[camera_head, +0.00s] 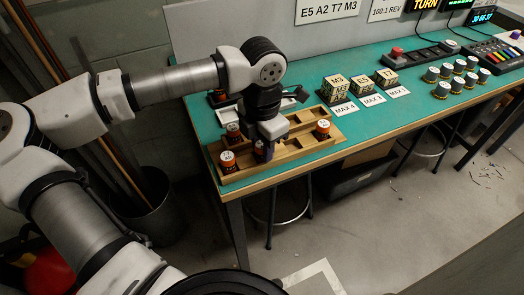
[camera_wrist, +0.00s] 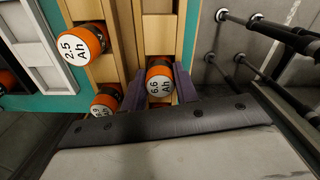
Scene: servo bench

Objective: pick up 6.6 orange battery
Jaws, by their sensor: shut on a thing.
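The 6.6 orange battery (camera_wrist: 159,86) has a white top marked "6.6 Ah" and stands upright between the purple jaws of my gripper (camera_wrist: 160,80) in the wrist view. The jaws are shut on it from both sides. In the head view my gripper (camera_head: 262,148) points down at the front row of the wooden tray (camera_head: 295,154), with orange of the battery (camera_head: 260,151) showing just below it. The battery is in or just over its slot; I cannot tell whether its base is clear of the wood.
Other orange batteries stand nearby: one marked 2.5 Ah (camera_wrist: 84,42), one beside the left jaw (camera_wrist: 104,103) with a partly hidden label, and one at the tray's right end (camera_head: 322,128). Marked cubes (camera_head: 335,87) stand behind. The bench's front edge (camera_head: 345,150) is close.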

